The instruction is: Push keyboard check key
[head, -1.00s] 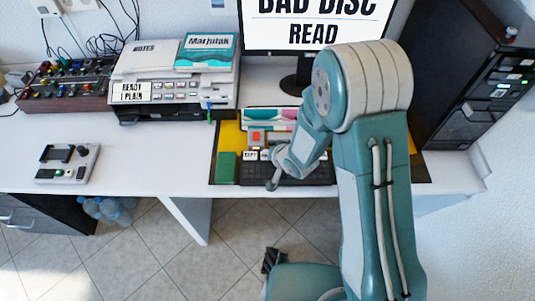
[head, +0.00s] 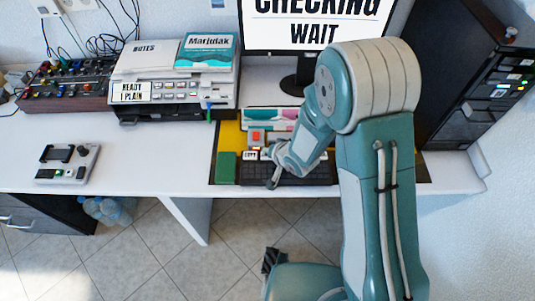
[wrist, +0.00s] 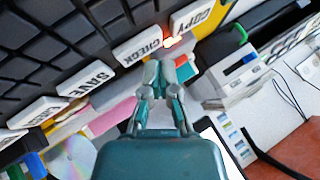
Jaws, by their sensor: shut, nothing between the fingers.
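The black keyboard (head: 302,174) lies on the desk, partly hidden by my arm. A small orange light (wrist: 171,42) glows by the CHECK key's right end. My gripper (wrist: 162,70) is shut and empty. Its fingertips are close to the CHECK key; I cannot tell if they touch it. In the head view my gripper (head: 272,181) is over the keyboard's left part. The monitor (head: 318,24) reads "CHECKING WAIT".
A green box (head: 225,168) stands left of the keyboard. A printer (head: 180,85) marked "READY 1 PLAIN" is behind on the left. A black tower (head: 470,85) stands at right. A small grey device (head: 68,163) sits far left, with clear white desk between.

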